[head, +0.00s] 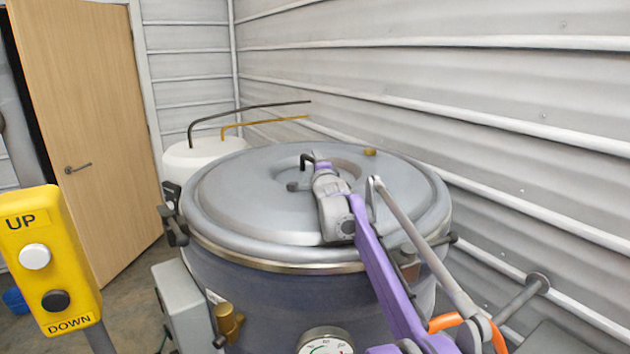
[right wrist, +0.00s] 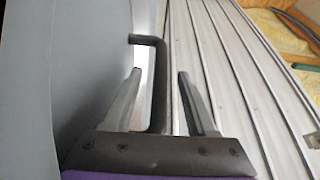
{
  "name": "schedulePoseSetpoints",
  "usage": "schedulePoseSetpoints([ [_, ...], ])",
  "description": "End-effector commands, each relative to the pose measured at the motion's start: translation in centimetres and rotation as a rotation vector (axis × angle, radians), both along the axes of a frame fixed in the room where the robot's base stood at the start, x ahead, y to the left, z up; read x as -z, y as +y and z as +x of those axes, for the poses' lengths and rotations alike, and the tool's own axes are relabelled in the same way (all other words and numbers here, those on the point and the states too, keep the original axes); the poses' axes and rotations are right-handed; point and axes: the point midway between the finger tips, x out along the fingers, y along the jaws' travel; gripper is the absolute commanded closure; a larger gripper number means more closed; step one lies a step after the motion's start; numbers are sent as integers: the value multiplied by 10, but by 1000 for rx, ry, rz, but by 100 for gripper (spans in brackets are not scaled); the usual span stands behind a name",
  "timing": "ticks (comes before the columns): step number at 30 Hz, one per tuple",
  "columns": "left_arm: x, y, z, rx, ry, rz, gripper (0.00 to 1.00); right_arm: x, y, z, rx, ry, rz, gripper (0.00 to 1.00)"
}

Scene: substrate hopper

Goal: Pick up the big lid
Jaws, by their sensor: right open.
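The big lid (head: 245,200) is a wide grey metal disc lying on top of a dark round vessel (head: 270,308). A dark bent-rod handle (head: 306,158) shows near the lid's middle, partly hidden by my right gripper (head: 308,176). In the right wrist view, the fingers of my right gripper (right wrist: 162,98) stand open with the handle (right wrist: 158,75) between them. A gap shows between the handle and the right finger; the left finger is close to the handle, and I cannot tell whether it touches. My left gripper is not in view.
A yellow UP/DOWN control box (head: 45,262) stands at the left front. A white tank (head: 200,158) with bent pipes is behind the vessel. A ribbed metal wall (head: 500,110) runs close along the right. A wooden door (head: 90,110) stands at the back left. A gauge (head: 326,344) is on the vessel's front.

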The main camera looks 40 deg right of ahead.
Motion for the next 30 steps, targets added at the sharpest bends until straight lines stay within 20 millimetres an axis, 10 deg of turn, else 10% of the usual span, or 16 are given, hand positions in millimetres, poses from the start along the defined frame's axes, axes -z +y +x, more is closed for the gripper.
schedulePoseSetpoints([
  [8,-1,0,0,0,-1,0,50,1,-2,3,0,1,0,43],
  [18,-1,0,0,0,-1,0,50,1,-2,3,0,1,0,100],
  [30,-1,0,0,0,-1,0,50,1,-2,3,0,0,1,100],
])
